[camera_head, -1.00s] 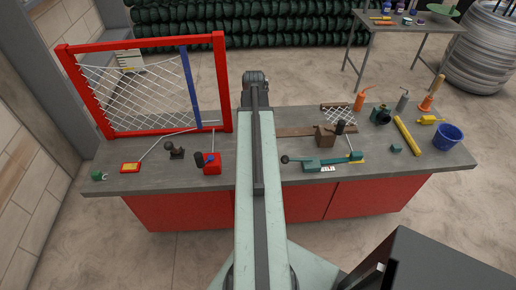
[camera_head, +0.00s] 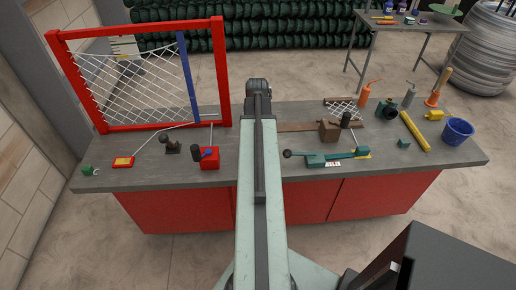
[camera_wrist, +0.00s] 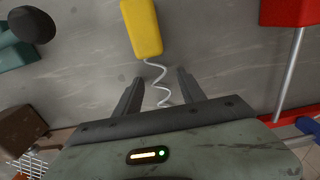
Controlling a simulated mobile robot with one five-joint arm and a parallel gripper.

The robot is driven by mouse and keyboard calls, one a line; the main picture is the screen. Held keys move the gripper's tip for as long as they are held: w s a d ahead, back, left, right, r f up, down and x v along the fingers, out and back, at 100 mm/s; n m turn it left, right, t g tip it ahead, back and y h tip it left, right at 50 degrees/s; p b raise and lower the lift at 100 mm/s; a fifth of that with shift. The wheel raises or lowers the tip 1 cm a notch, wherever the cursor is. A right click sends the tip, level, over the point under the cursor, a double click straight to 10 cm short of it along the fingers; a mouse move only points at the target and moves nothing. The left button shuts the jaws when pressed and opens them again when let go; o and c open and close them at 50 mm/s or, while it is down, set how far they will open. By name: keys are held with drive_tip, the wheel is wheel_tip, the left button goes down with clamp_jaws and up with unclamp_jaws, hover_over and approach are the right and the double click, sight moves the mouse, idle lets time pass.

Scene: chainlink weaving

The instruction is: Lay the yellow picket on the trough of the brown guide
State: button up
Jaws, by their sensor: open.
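In the wrist view, a yellow block-shaped grip (camera_wrist: 142,27) with a pale zigzag wire lies on the grey bench top; I take this to be the yellow picket. My gripper (camera_wrist: 160,76) is open, with the wire showing between its two dark fingers and the yellow grip beyond their tips. I cannot tell its height above the bench. In the head view my arm hides the gripper and this piece. A brown strip (camera_head: 297,127) with a brown block (camera_head: 329,131), seemingly the guide, lies right of my arm; its trough is not clear. The block also shows in the wrist view (camera_wrist: 20,126).
A teal lever tool (camera_head: 316,160) lies right of my arm, a red block (camera_head: 209,160) left. A red frame with mesh (camera_head: 226,80) stands at back left. A yellow bar (camera_head: 414,131) and blue bucket (camera_head: 458,131) are at right. Bare bench lies along the front edge.

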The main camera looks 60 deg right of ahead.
drive_tip(key=shift+r, duration=0.1)
drive_tip(key=shift+c, duration=0.4)
clamp_jaws()
